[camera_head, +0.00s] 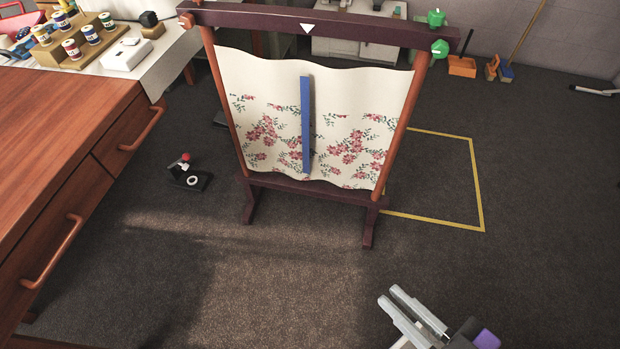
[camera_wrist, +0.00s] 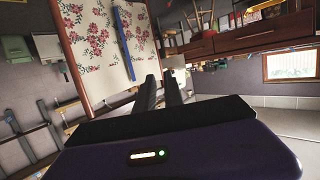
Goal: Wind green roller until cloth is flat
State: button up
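The cloth (camera_head: 255,100), cream with pink flowers, hangs in a dark wooden frame (camera_head: 375,34). Its upper edge is wavy and its surface has soft folds. A blue strip (camera_head: 306,125) stands upright in front of it. The green roller knobs (camera_head: 438,33) sit at the frame's top right corner. My gripper (camera_head: 402,302) is low at the front right, well apart from the frame, with its two fingers spread and nothing between them. In the wrist view, the cloth (camera_wrist: 88,55) and blue strip (camera_wrist: 122,42) appear tilted beyond the fingers (camera_wrist: 158,88).
A wooden desk with drawers (camera_head: 60,150) stands at the left. A small dark device with a red knob (camera_head: 187,172) lies on the floor left of the frame. A yellow outline (camera_head: 480,190) marks the floor at right. The floor between my gripper and the frame is clear.

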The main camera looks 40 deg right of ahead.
grip_shut()
jog(key=w+a+m+h+p, duration=0.1)
jog(key=w+a+h+p, duration=0.1)
jog(key=w+a+p, duration=0.2)
jog(key=shift+w+a+m, duration=0.3)
jog(key=shift+w+m, duration=0.1)
jog(key=shift+w, duration=0.8)
dwell(2.8)
jog(key=o, duration=0.8)
grip_release()
notch_tip(320, 180, up, 6)
jog(key=p, duration=0.8)
